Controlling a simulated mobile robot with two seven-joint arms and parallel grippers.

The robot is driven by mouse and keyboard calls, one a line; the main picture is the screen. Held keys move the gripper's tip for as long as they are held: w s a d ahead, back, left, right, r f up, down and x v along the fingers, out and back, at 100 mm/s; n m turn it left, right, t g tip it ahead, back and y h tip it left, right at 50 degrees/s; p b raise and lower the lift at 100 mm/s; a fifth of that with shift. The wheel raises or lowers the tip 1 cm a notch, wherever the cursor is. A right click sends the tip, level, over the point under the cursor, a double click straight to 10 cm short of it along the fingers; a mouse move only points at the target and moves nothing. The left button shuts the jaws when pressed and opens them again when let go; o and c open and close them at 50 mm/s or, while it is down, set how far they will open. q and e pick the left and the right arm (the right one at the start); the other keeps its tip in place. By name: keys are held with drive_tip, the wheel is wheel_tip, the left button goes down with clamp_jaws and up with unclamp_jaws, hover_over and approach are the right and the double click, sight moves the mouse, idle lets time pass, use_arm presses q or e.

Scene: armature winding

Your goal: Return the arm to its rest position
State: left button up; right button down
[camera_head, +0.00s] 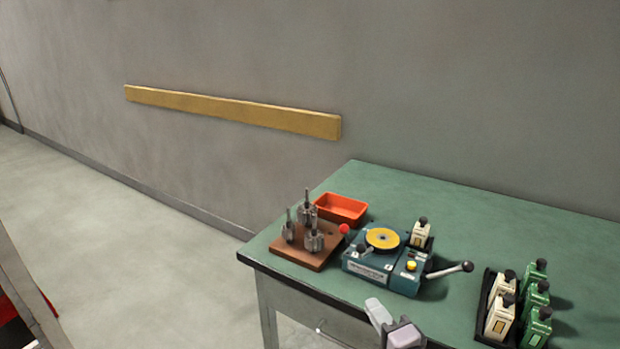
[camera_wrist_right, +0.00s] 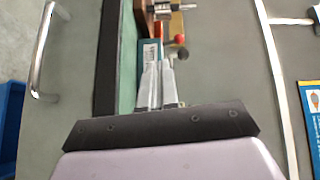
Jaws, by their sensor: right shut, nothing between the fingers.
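My right gripper (camera_head: 376,312) is in front of the table's front edge in the head view, low in the picture. Its two grey fingers (camera_wrist_right: 158,82) lie together in the right wrist view, with nothing between them. It is apart from the teal winding machine (camera_head: 385,265), which stands behind it on the green table (camera_head: 440,196). The machine carries a yellow disc (camera_head: 383,238), a red knob and a lever with a dark knob. My left gripper is not in view.
A brown wooden board (camera_head: 290,252) with several metal armatures and an orange bin (camera_head: 342,208) stand left of the machine. The right wrist view shows a metal handle (camera_wrist_right: 40,55) and a blue bin (camera_wrist_right: 10,115).

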drive_tip(key=s+d+f+n+g, duration=0.1)
drive_tip(key=s+f+n+g, duration=0.1)
drive_tip(key=s+f+n, duration=0.2)
drive_tip(key=s+d+f+n+g+h, duration=0.1)
drive_tip(key=s+f+n, duration=0.4)
drive_tip(key=s, duration=0.6)
drive_tip(key=s+d+f+n+g+h, duration=0.1)
drive_tip(key=s+d+f+n+g, duration=0.1)
drive_tip(key=s+f+n, duration=0.3)
drive_tip(key=s+n+g, duration=0.1)
drive_tip(key=s+n, duration=0.1)
drive_tip(key=s, duration=0.1)
drive_tip(key=shift+s+f+g, duration=0.15)
drive_tip(key=shift+s+g, duration=0.05)
drive_tip(key=shift+g, duration=0.1)
